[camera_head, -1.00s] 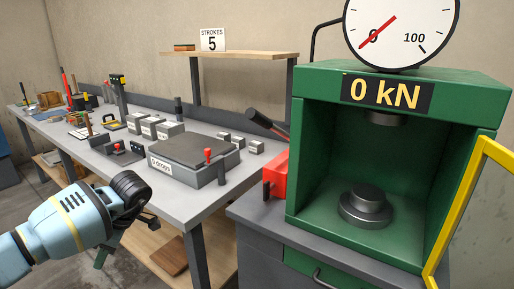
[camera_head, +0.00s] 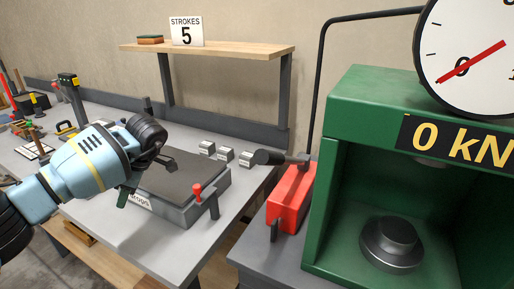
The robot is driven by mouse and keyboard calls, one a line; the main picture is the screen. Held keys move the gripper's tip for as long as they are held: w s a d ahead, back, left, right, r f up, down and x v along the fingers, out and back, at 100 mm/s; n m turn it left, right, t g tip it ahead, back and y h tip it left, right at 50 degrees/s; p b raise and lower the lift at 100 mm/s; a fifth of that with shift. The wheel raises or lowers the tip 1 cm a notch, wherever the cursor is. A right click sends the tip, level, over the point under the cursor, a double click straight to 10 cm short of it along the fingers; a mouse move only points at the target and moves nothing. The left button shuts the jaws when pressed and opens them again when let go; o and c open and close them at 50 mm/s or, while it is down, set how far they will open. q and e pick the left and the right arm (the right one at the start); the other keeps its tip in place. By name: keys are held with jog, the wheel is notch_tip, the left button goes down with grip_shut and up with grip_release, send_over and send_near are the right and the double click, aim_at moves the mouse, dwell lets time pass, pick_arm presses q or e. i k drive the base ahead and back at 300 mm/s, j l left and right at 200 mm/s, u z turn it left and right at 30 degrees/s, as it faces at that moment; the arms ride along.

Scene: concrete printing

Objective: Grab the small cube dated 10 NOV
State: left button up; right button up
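Three small grey cubes stand in a row on the bench behind the flow table: a left one (camera_head: 207,148), a middle one (camera_head: 225,155) and a right one (camera_head: 246,159). They have pale labels, too small to read, so I cannot tell which is dated 10 NOV. My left gripper (camera_head: 149,180) is in front of and left of the cubes, over the left part of the dark-topped table device (camera_head: 180,185). Its fingers look spread apart with nothing between them. My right gripper is out of view.
A red pump box (camera_head: 291,197) with a dark lever stands right of the cubes, beside the green press (camera_head: 343,130) reading 0 kN. A wooden shelf (camera_head: 220,49) with a "STROKES 5" sign is above.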

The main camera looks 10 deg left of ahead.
aim_at(246, 159)
jog(key=i+j+z, duration=0.2)
jog(key=z, duration=0.2)
jog(key=i+j+z, duration=0.35)
jog(key=j+z, duration=0.4)
jog(key=i+l, duration=0.05)
jog(key=l, duration=0.05)
